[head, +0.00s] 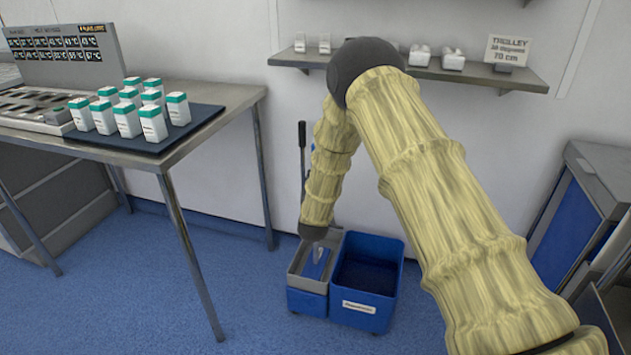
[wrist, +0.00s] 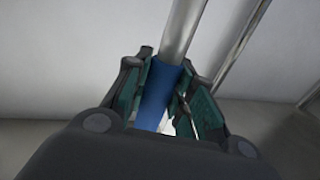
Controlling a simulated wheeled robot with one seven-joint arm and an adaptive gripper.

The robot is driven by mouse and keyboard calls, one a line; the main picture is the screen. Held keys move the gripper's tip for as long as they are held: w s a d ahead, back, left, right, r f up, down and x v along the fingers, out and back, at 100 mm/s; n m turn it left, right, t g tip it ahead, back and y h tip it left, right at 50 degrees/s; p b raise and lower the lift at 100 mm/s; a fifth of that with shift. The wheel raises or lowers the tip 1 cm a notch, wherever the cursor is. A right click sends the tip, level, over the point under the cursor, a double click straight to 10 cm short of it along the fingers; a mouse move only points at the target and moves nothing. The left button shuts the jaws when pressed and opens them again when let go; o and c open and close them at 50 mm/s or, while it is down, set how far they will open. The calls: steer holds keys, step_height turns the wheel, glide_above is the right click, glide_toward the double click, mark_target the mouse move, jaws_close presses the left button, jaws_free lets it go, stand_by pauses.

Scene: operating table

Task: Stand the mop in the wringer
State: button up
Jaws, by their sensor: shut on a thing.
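The mop has a pale metal pole with a blue sleeve (wrist: 160,92), seen close up in the wrist view. My gripper (wrist: 164,100) is shut around this sleeve, one finger on each side. In the head view the dark upper end of a thin upright pole (head: 302,136), seemingly the mop's, shows left of my forearm. The grey wringer (head: 296,264) sits on the left part of the blue bucket unit. My dark wrist end is in front of and above it. A blue and pale shape is inside the wringer; I cannot tell whether it is the mop head. My arm hides the lower pole.
The open blue bucket (head: 366,309) stands right of the wringer. A steel table (head: 172,155) at left bears a dark tray (head: 205,117) of white, green-capped bottles. A wall shelf (head: 480,76) is behind my arm. A grey and blue cabinet (head: 572,215) stands at right. Blue floor is clear in front.

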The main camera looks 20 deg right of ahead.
stand_by(0.4)
steer(key=o, duration=1.1)
steer(key=shift+s+f, duration=0.1)
